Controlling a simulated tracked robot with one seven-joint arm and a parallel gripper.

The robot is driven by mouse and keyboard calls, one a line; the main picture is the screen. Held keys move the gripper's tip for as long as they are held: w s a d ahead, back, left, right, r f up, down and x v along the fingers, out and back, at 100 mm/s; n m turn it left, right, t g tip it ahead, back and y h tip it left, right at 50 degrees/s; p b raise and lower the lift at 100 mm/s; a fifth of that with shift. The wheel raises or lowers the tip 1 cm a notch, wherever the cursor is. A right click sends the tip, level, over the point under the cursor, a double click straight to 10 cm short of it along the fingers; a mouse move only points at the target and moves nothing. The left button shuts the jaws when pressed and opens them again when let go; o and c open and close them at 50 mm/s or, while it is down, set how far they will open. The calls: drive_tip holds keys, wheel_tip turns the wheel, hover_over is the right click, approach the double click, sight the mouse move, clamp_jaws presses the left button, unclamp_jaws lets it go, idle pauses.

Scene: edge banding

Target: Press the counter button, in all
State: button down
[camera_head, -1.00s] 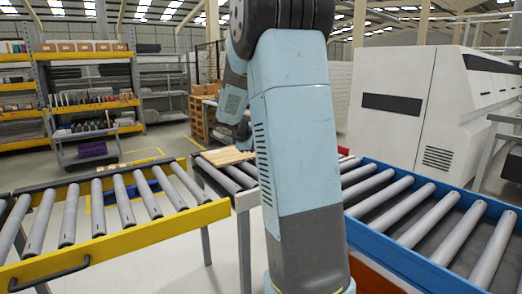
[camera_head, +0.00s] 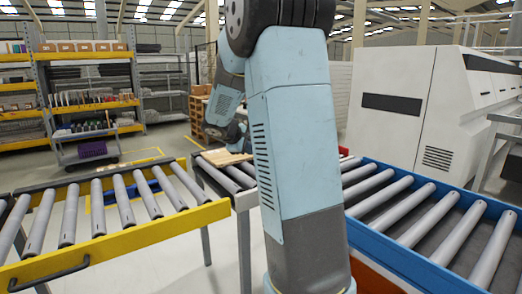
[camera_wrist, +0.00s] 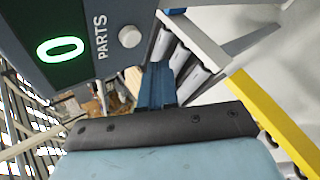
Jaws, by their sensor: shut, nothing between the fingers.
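The counter (camera_wrist: 85,30) fills the upper left of the wrist view. It is a dark grey box with a lit green 0 on its display (camera_wrist: 61,49) and the word PARTS. Its button (camera_wrist: 130,36) is a round, pale grey knob to the right of that word, and it looks unobstructed. My gripper (camera_wrist: 157,68) is shut and empty, its blue fingers pointing up the picture, below and right of the button and apart from it in the picture. In the head view my own arm hides the counter, and the fingers cannot be made out.
A pale wooden board (camera_head: 222,158) lies on the middle rollers beyond my arm. A yellow-sided roller conveyor (camera_head: 150,232) is at the left and a blue-sided one (camera_head: 400,257) at the right. A large white machine (camera_head: 397,120) stands behind the blue one.

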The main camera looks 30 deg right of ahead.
drive_tip(key=a, duration=0.2)
drive_tip(key=shift+s+a, duration=0.1)
drive_tip(key=shift+a, duration=0.3)
idle(0.5)
drive_tip(key=s+a+r+m+y, duration=0.1)
drive_tip(key=s+a+m+y, duration=0.1)
drive_tip(key=s+a, duration=0.4)
drive_tip(key=s+a+r+m+t+y, duration=0.1)
drive_tip(key=s+a, duration=0.6)
drive_tip(key=s, duration=0.9)
drive_tip(key=s+a+r+m+y, duration=0.2)
drive_tip(key=s+a+m+y, duration=0.2)
drive_tip(key=s, duration=0.7)
drive_tip(key=a+y, duration=0.1)
drive_tip(key=a, duration=0.1)
drive_tip(key=shift+s+a+r+y, duration=0.15)
drive_tip(key=shift+s+a+y, duration=0.2)
drive_tip(key=shift+y, duration=0.05)
